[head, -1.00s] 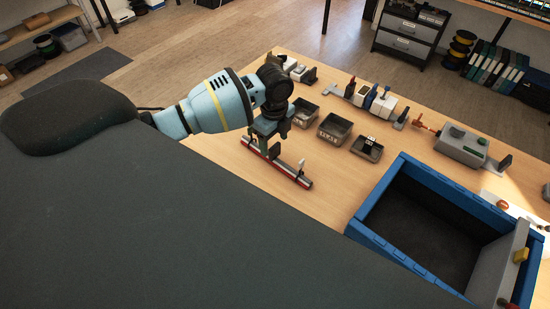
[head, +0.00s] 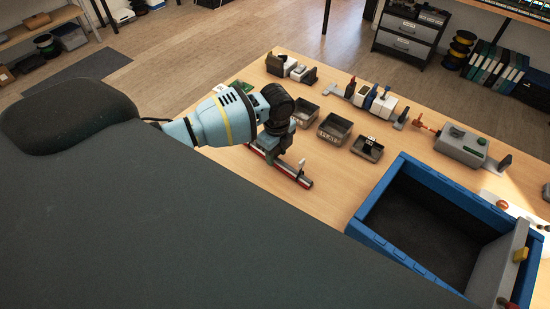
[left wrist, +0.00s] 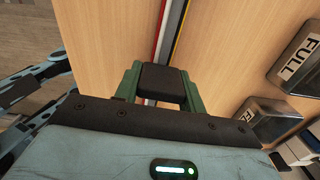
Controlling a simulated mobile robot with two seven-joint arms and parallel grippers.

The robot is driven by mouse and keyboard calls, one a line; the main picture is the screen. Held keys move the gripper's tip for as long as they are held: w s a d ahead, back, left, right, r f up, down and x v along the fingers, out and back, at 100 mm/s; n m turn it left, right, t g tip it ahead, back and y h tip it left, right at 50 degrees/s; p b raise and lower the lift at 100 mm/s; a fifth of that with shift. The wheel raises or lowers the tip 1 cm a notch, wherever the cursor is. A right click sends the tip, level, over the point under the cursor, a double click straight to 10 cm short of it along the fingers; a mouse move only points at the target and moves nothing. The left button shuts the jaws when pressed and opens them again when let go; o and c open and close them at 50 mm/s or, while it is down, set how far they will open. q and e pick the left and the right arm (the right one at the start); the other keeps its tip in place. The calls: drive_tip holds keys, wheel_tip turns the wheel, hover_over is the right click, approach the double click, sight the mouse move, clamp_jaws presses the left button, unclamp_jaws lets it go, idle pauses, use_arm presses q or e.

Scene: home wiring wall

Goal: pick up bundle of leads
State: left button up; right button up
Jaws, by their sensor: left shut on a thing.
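The bundle of leads (head: 293,173) is a long, straight set of red, pale, grey and dark strands lying on the wooden table. In the left wrist view the bundle (left wrist: 171,35) runs away from between my fingers, with a yellow strand at its right side. My left gripper (head: 270,147) is down at the bundle, and in the left wrist view the gripper (left wrist: 162,85) is shut on it. The gripped part is hidden by the fingers. My right gripper is not in view.
Small dark bins (head: 335,129) stand behind the bundle. A blue-rimmed open crate (head: 405,262) stands at the right. Connectors and a grey box (head: 461,147) line the far edge. A green board (head: 243,87) lies behind my left arm. Bare table lies in front of the bins.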

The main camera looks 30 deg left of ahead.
use_arm(q)
drive_tip(key=c, duration=0.3)
drive_tip(key=shift+r, duration=0.15)
drive_tip(key=shift+w+r, duration=0.1)
drive_tip(key=shift+r, duration=0.45)
wheel_tip(320, 180, up, 2)
drive_tip(key=shift+r, duration=0.2)
drive_tip(key=s+d, duration=0.3)
drive_tip(key=s, duration=0.4)
drive_tip(key=s+d+r, duration=0.1)
drive_tip(key=s+d, duration=0.3)
drive_tip(key=s, duration=0.3)
drive_tip(key=shift+s+p, duration=0.3)
drive_tip(key=shift+p, duration=0.05)
drive_tip(key=shift+r, duration=0.2)
